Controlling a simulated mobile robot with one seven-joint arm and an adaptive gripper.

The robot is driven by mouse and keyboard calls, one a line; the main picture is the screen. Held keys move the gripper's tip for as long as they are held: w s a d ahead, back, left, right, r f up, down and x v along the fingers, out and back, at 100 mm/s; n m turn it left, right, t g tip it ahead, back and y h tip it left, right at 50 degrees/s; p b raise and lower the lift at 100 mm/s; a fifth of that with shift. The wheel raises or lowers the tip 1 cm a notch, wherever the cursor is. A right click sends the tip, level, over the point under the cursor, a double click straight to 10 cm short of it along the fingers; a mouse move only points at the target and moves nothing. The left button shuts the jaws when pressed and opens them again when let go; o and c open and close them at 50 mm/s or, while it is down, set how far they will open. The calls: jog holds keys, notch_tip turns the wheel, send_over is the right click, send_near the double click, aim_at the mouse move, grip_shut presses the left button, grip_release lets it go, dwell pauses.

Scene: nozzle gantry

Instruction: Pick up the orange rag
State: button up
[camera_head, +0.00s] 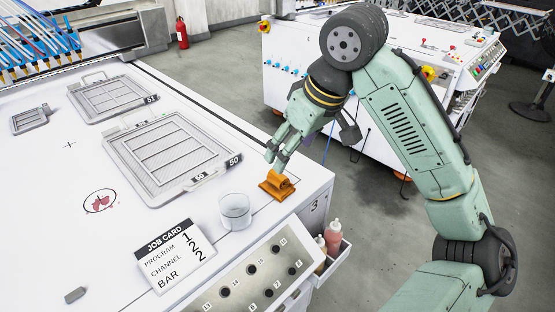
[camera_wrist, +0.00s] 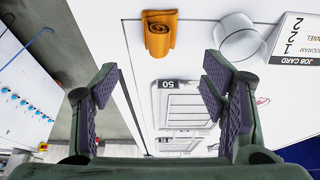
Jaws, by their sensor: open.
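The orange rag (camera_head: 277,186) lies folded or rolled on the white table top, near the table's right edge, in the head view. In the wrist view the rag (camera_wrist: 160,33) shows at the top centre, beyond the fingertips and between their lines. My gripper (camera_head: 277,158) is just above and behind the rag in the head view, its fingers pointing down toward it. In the wrist view my gripper (camera_wrist: 158,88) has its two dark-padded fingers wide apart with nothing between them. I cannot tell from the head view whether a fingertip touches the rag.
A wire tray (camera_head: 172,155) marked 50 is behind. Bottles (camera_head: 332,236) sit in a side holder below the edge. A second white machine (camera_head: 390,130) stands behind my arm.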

aim_at(278, 182)
jog(key=p+x, duration=0.2)
jog(key=x, duration=0.9)
jog(key=shift+r, duration=0.1)
jog(key=shift+c, duration=0.2)
jog(key=c, duration=1.4)
jog(key=shift+o, duration=0.2)
